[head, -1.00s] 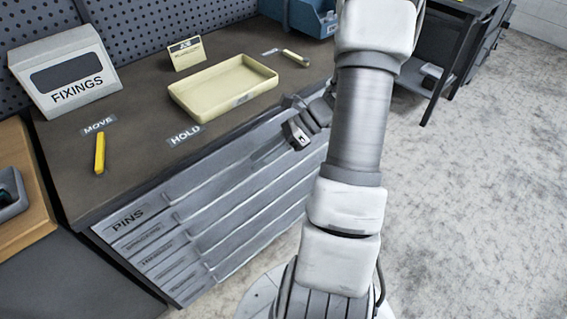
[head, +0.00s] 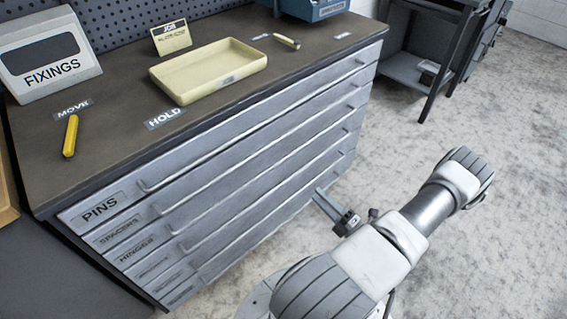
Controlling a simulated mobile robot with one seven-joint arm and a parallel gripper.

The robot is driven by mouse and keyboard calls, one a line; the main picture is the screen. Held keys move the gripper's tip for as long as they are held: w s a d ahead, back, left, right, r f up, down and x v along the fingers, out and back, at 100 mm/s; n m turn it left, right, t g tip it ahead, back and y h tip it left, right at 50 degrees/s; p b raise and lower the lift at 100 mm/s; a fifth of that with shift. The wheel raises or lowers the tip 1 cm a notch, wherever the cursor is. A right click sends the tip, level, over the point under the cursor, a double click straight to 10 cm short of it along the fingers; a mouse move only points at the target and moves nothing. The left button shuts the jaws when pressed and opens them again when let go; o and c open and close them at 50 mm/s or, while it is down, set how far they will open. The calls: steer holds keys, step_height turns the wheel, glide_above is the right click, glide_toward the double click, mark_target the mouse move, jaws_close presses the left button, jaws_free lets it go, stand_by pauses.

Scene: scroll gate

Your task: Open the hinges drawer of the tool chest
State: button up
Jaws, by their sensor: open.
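The grey tool chest (head: 100,168) has a stack of wide drawers in its front, all looking shut. The hinges drawer (head: 137,250) is third from the top, under the pins drawer (head: 101,207) and the spacers drawer (head: 119,230). Its long bar handle runs across its front. Labels on the lower drawers are too small to read. My gripper (head: 325,202) is open and empty, in front of the right part of the chest's lower drawers. Its fingers point toward the chest front. I cannot tell how far they are from it.
On the chest top are a pale yellow tray (head: 210,84), a yellow marker-like piece (head: 70,136), a FIXINGS box (head: 48,62), a small sign (head: 171,38) and a small pale cylinder (head: 287,41). A dark shelf unit (head: 428,60) stands at the back right. The floor (head: 500,190) is open at right.

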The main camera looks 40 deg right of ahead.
mark_target(282, 159)
steer(key=b+x, duration=0.2)
steer(key=x, duration=1.5)
steer(key=shift+w+d+f, duration=0.1)
steer(key=shift+w+f, duration=0.05)
jaws_close()
stand_by(0.8)
